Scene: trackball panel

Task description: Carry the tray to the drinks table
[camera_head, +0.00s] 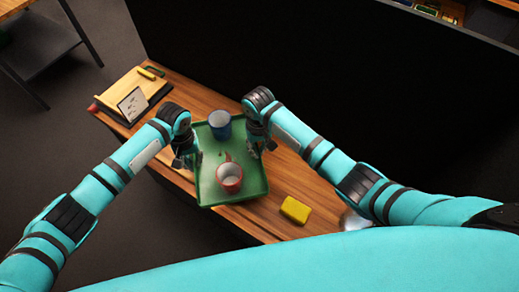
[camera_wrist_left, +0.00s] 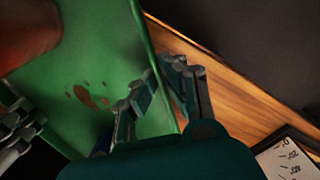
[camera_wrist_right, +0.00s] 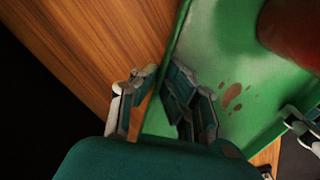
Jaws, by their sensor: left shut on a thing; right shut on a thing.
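The green tray (camera_head: 254,182) is over the wooden table, with a blue cup (camera_head: 220,124) at its far end and a red cup (camera_head: 230,177) with a pale inside nearer me. Dark reddish spots mark the tray floor between the cups. My left gripper (camera_head: 188,158) is shut on the tray's left rim; the left wrist view shows its fingers (camera_wrist_left: 160,92) on either side of the rim. My right gripper (camera_head: 259,148) is shut on the right rim, and its fingers (camera_wrist_right: 160,92) straddle it in the right wrist view. I cannot tell whether the tray touches the table.
The wooden table (camera_head: 280,165) also holds a yellow block (camera_head: 295,210) at the near right and a wooden board with a marked card (camera_head: 132,103) at the far left. A dark panel (camera_head: 330,80) stands behind. Another table (camera_head: 40,35) is at the upper left across grey floor.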

